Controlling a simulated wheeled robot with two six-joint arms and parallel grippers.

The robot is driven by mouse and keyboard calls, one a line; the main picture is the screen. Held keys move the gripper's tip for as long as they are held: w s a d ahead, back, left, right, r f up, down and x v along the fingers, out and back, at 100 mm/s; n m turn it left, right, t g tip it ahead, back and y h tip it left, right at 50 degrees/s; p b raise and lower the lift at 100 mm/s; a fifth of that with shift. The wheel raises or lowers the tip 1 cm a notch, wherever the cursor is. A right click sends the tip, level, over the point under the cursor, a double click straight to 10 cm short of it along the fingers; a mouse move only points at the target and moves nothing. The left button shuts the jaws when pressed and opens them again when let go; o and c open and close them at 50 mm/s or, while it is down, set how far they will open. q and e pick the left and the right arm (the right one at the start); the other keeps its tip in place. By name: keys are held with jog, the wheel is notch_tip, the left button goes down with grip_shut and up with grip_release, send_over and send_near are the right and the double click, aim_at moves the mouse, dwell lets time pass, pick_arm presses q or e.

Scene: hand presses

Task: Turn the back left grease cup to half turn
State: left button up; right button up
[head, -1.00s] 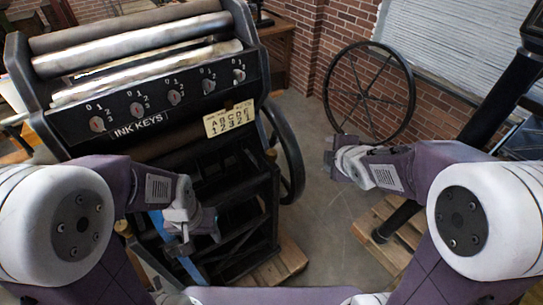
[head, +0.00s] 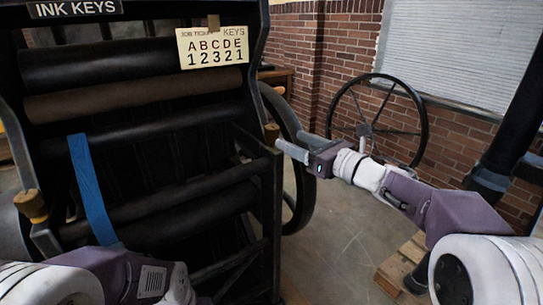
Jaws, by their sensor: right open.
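A small brass-coloured cup (head: 271,133) sits on the right side of the black press frame. A similar brass-coloured cup (head: 31,207) sits on the frame at the left. I cannot tell which of them is the back left grease cup, nor read any turn mark on them. My right gripper (head: 296,144) is open and reaches in from the right, its fingers pointing left, close to the right-hand cup. I cannot tell whether they touch. My left arm shows at the bottom left, but its gripper is below the picture's edge.
The black press (head: 140,126) with its rollers fills the left half. A job ticket card (head: 212,46) reading ABCDE 12321 hangs on it. A blue strip (head: 92,195) hangs over a roller. A spoked wheel (head: 424,125) stands by the brick wall.

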aim_at(276, 133)
jog(key=x, duration=0.9)
jog(key=shift+r+p, duration=0.1)
jog(key=shift+p, duration=0.2)
grip_shut()
jog(key=b, duration=0.1)
jog(key=m+t+h+b, duration=0.1)
jog(key=b, duration=0.1)
jog(key=shift+a+f, duration=0.1)
jog(key=shift+f, duration=0.2)
jog(key=shift+r+h+b, duration=0.1)
jog(key=shift+h+b, duration=0.2)
jog(key=shift+b, duration=0.1)
jog(key=shift+r+m+t, duration=0.15)
jog(key=shift+m+t, duration=0.15)
